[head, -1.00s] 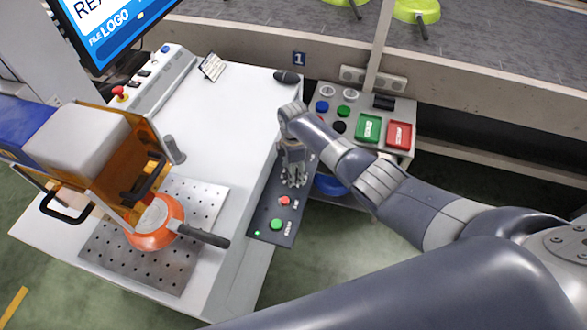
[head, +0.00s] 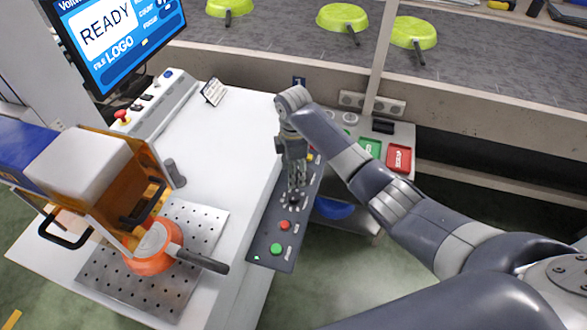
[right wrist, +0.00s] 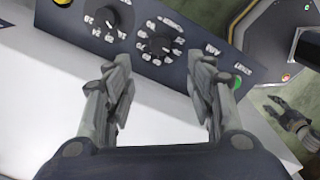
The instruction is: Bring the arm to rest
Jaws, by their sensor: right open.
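My right arm (head: 398,198) reaches in from the right in the head view. Its gripper (head: 296,190) points down above the dark control panel (head: 262,238) at the table's edge. In the right wrist view the two fingers of this gripper (right wrist: 160,72) are apart with nothing between them. The panel's black dials (right wrist: 160,45) lie just beyond the fingertips. My left gripper (right wrist: 290,115) shows small at the right edge of the right wrist view, over the floor; its jaw state is unclear. It is not in the head view.
A monitor (head: 115,35) reads READY. Lime pans (head: 342,17) sit on the conveyor (head: 290,38).

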